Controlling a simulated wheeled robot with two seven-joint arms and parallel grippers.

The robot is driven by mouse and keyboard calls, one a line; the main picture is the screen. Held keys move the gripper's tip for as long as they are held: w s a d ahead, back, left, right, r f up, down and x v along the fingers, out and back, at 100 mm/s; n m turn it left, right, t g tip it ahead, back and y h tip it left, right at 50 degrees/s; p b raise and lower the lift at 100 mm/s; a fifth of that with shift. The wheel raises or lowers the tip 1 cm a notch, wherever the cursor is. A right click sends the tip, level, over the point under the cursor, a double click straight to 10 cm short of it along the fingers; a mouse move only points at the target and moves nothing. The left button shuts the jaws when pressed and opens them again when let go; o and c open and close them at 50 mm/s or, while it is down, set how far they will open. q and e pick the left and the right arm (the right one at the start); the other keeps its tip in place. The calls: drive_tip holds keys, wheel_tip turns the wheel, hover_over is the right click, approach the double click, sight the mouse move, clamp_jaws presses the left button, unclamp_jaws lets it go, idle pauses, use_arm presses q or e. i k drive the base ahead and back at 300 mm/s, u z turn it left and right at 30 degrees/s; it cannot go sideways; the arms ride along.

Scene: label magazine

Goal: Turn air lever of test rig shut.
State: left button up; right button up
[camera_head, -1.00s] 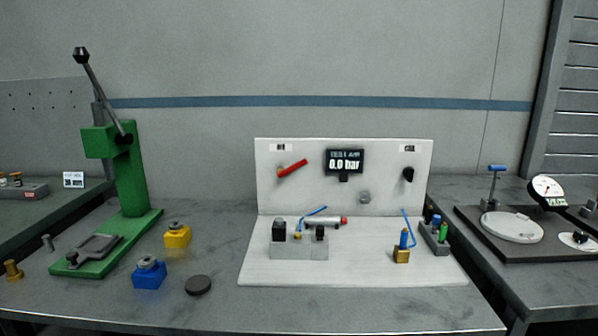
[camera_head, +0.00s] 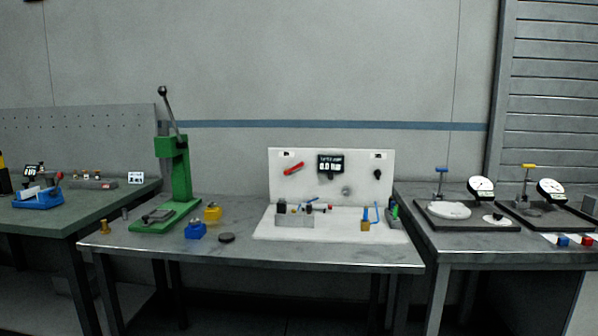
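The test rig (camera_head: 331,220) is a white base with an upright white back panel, on the middle grey table. A red lever (camera_head: 293,168) sits at the panel's upper left, slanting up to the right. A black knob (camera_head: 377,174) is at the panel's right. A dark display (camera_head: 330,164) between them seems to read 0.0 bar. On the base are a grey block (camera_head: 294,219) with parts on it and a brass piece (camera_head: 366,225) with a blue handle. Neither of my grippers shows in the head view.
A green lever press (camera_head: 175,178) stands left of the rig. Yellow (camera_head: 212,214) and blue (camera_head: 195,230) blocks and a dark disc (camera_head: 226,238) lie between. Dial gauge stands (camera_head: 481,189) are on the right table. The table's front edge (camera_head: 250,261) is clear.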

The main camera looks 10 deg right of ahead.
sight(286, 171)
drive_tip(key=u, duration=0.75)
drive_tip(key=i, duration=1.75)
drive_tip(key=z, duration=0.55)
